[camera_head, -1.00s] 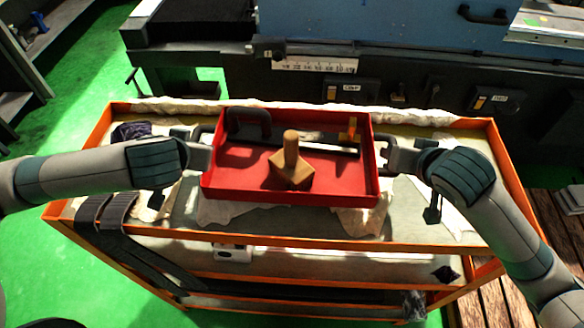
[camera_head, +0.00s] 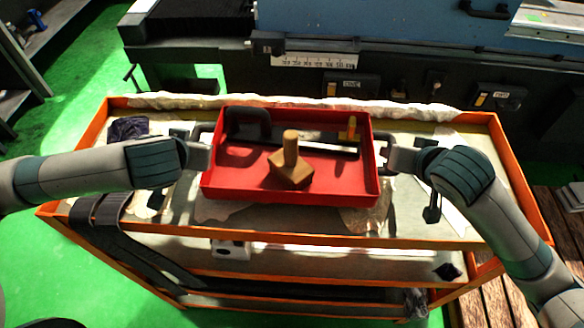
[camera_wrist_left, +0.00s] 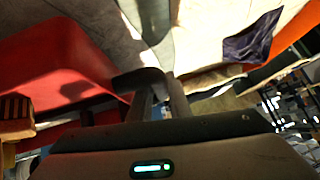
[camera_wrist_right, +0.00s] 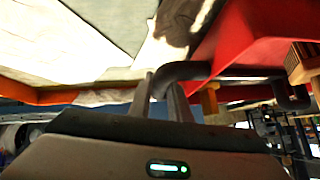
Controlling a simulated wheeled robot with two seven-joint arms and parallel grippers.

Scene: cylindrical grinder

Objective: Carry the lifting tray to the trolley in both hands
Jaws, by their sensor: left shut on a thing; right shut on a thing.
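The red lifting tray (camera_head: 225,180) is level over the top of the orange-framed trolley (camera_head: 300,240). I cannot tell whether it touches the trolley's top. In it are a wooden block with an upright peg (camera_head: 290,165), a dark bar with a black handle (camera_head: 248,124) and a small yellow piece (camera_head: 351,128). My left gripper (camera_head: 203,155) is shut on the tray's left handle, a dark loop that also shows in the left wrist view (camera_wrist_left: 150,82). My right gripper (camera_head: 391,158) is shut on the right handle, also seen in the right wrist view (camera_wrist_right: 180,72).
The trolley top carries crumpled pale cloths and a dark purple rag (camera_head: 128,128) at its back left. Dark straps (camera_head: 100,210) hang over its front left. The blue and black grinder (camera_head: 400,50) stands close behind.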

